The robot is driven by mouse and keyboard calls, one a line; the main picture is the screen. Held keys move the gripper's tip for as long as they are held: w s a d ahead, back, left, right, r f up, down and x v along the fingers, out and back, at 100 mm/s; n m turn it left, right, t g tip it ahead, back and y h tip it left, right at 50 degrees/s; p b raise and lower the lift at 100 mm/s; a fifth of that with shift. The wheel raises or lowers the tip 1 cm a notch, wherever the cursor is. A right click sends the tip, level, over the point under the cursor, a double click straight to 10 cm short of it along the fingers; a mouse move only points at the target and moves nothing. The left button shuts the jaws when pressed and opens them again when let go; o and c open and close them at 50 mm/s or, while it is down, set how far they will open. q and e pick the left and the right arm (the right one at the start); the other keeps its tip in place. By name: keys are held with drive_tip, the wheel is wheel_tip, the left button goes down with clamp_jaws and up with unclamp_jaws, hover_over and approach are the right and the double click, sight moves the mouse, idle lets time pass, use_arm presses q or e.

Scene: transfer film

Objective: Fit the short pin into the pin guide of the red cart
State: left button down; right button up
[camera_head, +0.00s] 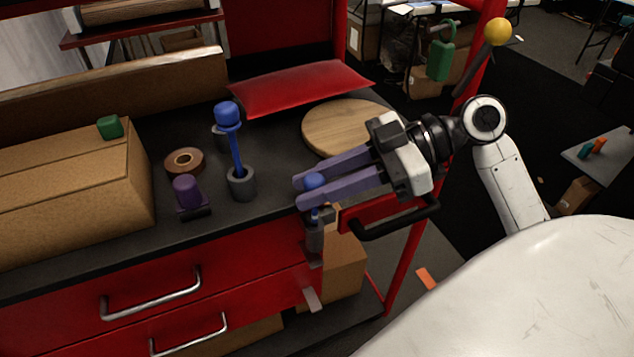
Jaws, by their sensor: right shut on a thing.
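The short pin, with a round blue head (314,181), is between the purple fingers of my right gripper (299,191), which is shut on it at the front right corner of the cart. A bit of its blue shaft shows below the fingers. The grey pin guide (314,240) is on the front corner of the red cart (240,268), directly below the pin. The shaft's lower end is hidden around the guide's top, so I cannot tell whether it is inside. A longer blue pin (236,150) stands in a grey holder (242,184). My left gripper is out of view.
A black handle (400,222) juts out below my right gripper.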

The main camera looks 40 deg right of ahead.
drive_tip(key=shift+f+b, duration=1)
drive_tip(key=shift+f, duration=0.25)
idle(0.4)
drive_tip(key=o, duration=1.1)
drive_tip(key=shift+o, duration=0.2)
drive_tip(key=shift+s+d, duration=0.1)
drive_tip(key=shift+d, duration=0.1)
drive_tip(key=v, duration=1)
drive_tip(key=shift+a+r, duration=0.1)
drive_tip(key=shift+r, duration=0.05)
